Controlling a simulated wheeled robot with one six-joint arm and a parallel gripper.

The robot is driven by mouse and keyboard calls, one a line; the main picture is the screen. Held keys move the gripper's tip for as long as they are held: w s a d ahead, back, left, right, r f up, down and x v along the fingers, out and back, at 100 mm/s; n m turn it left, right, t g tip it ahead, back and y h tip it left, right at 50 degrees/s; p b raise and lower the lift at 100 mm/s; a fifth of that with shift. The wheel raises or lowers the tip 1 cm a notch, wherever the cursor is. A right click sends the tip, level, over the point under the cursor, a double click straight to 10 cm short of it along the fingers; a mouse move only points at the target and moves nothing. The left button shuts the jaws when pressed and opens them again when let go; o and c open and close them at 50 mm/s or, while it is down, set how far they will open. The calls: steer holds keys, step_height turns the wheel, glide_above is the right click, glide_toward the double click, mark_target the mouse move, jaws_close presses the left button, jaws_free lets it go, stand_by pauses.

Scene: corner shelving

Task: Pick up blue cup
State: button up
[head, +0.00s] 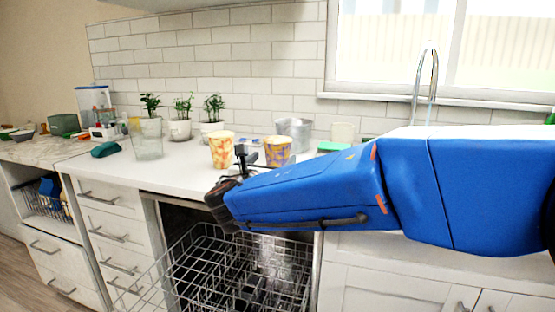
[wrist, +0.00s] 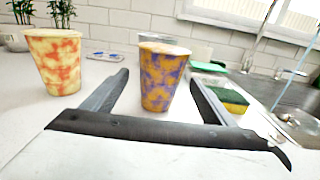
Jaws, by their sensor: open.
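The blue cup is patterned in blue-purple and orange-yellow. It stands upright on the white counter, in the middle of the wrist view (wrist: 160,80) and right of my gripper's tip in the head view (head: 278,150). My gripper (wrist: 158,88) is open and empty of any grip. Its two dark fingers point toward the cup, one on each side of it, with counter showing between them and the cup. In the head view my gripper (head: 245,160) is low over the counter, partly hidden by my blue arm.
A yellow-and-red cup (wrist: 56,62) stands left of the fingers. A yellow-green sponge (wrist: 226,97) lies close on the right, beside the sink (wrist: 292,100). Potted plants (head: 180,128) and a clear glass (head: 148,140) stand further left. An open dishwasher rack (head: 235,265) is below the counter.

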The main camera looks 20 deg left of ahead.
steer(key=shift+w+r, duration=0.15)
steer(key=shift+w, duration=2.5)
steer(key=shift+c, duration=0.6)
steer(key=c, duration=1)
